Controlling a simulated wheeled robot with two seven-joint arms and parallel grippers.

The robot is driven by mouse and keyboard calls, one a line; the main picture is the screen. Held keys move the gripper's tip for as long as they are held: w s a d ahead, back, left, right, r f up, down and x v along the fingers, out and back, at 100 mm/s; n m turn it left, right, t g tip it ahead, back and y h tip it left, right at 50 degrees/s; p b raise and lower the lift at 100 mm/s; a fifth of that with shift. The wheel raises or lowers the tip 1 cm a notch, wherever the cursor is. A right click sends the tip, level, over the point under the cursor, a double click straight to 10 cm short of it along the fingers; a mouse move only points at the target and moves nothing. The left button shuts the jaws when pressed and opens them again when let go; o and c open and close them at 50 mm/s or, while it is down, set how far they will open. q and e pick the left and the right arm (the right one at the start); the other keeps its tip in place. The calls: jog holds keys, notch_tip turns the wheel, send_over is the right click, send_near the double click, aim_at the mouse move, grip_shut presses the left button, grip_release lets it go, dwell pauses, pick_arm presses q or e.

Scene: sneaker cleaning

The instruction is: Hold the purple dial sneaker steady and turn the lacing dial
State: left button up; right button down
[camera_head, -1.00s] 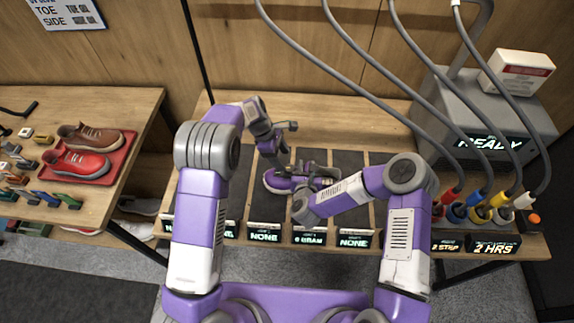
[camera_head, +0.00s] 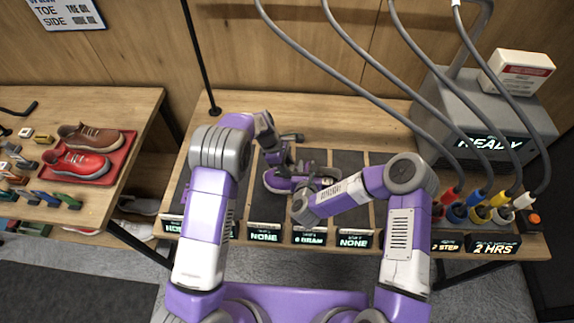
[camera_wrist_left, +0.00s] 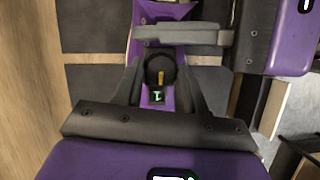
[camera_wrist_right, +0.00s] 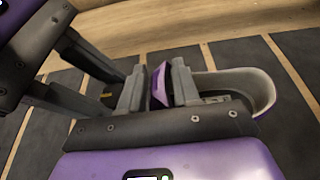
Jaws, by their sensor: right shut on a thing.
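The purple sneaker (camera_head: 277,184) lies on a dark mat strip in the middle of the bench, partly hidden by my arms. In the right wrist view its grey-lined collar (camera_wrist_right: 262,88) is to the right. My right gripper (camera_wrist_right: 160,86) is shut on a purple part of the sneaker. My left gripper (camera_wrist_left: 160,80) is open above the sneaker. Its fingers stand on either side of the round black lacing dial (camera_wrist_left: 154,66), which has a yellow mark. Whether they touch the dial, I cannot tell. A small green-lit display (camera_wrist_left: 157,97) shows just below the dial.
My two grippers are very close together over the sneaker. Lit label displays (camera_head: 264,233) line the bench's front edge. A grey machine (camera_head: 460,120) with hanging hoses stands at the right. A red tray (camera_head: 124,152) with shoes is on the left table.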

pick_arm(q)
jog(key=shift+c, duration=1.1)
jog(key=shift+m, duration=0.4)
jog(key=shift+w+d+m+g+y, duration=0.15)
jog(key=shift+m+g, duration=0.4)
jog(key=shift+m, duration=0.8)
jog(key=shift+d+m+g+y, duration=0.1)
jog(key=shift+m+g+y, duration=0.3)
jog(key=shift+m, duration=0.95)
jog(key=shift+g, duration=0.25)
jog(key=o, duration=1.1)
jog(key=shift+a, duration=0.1)
jog(key=shift+w, duration=0.1)
